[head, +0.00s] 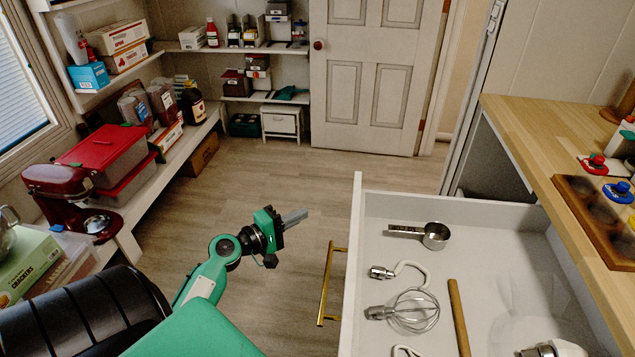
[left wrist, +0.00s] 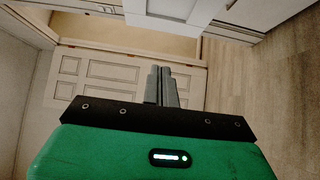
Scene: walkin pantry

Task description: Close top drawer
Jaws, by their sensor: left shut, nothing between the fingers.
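The top drawer (head: 357,260) is white and pulled far out from under the wooden counter at the right of the head view. Its brass bar handle (head: 326,285) is on the drawer's left-facing front. Inside lie a measuring cup (head: 435,236), a whisk (head: 415,310), a hook-shaped beater and a wooden rod (head: 458,318). My left gripper (head: 296,217) is shut and empty, left of the drawer front and apart from it. In the left wrist view its fingers (left wrist: 162,86) are together, with the door behind. My right gripper does not show.
The wooden counter (head: 545,140) above the drawer holds a dark tray with colored knobbed pieces. Shelves with boxes and a red mixer (head: 62,190) line the left wall. A white door (head: 372,75) is shut at the back. The floor (head: 270,165) between is clear.

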